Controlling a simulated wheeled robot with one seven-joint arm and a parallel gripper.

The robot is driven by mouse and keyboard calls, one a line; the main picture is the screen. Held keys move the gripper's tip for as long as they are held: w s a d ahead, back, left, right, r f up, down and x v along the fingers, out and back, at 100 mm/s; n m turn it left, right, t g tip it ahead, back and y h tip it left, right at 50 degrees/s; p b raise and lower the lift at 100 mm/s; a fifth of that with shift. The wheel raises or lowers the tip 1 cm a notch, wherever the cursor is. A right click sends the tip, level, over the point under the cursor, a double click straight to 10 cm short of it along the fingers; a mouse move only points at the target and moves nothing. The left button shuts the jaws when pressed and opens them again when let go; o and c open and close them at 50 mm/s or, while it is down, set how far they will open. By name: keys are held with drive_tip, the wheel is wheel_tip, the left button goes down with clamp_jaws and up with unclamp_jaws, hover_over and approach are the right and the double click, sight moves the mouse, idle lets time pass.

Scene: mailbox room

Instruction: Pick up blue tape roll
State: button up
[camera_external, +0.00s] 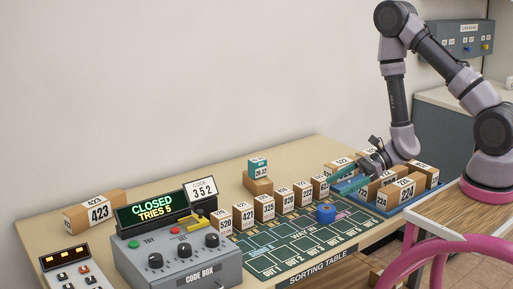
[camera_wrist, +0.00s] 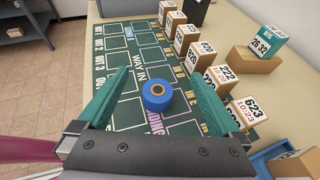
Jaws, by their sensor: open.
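The blue tape roll (camera_external: 326,213) lies flat on the green mat (camera_external: 290,255) of the sorting table, near the mat's right part in the external view. In the wrist view the tape roll (camera_wrist: 157,95) sits between my gripper's two teal fingers, ahead of the palm, with its tan core facing up. My gripper (camera_external: 345,178) is open and empty above the table, up and to the right of the roll in the external view. In the wrist view my gripper's fingers (camera_wrist: 158,92) stand wide apart on either side of the roll, not touching it.
Several numbered cardboard boxes (camera_external: 265,207) stand in a row along the mat's back edge. A blue tray (camera_external: 427,187) with more boxes is on the right. The code box (camera_external: 180,262) stands at the front left. A teal-topped box (camera_external: 258,170) is behind the row.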

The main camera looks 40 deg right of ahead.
sight(330, 207)
drive_tip(key=shift+f, duration=1.9)
wheel_tip(330, 207, down, 3)
drive_tip(key=shift+r, duration=0.2)
drive_tip(key=shift+x, duration=1.45)
drive_tip(key=shift+r, duration=0.15)
drive_tip(key=shift+c, duration=0.3)
drive_tip(key=c, duration=1.4)
drive_tip(key=shift+o, duration=0.2)
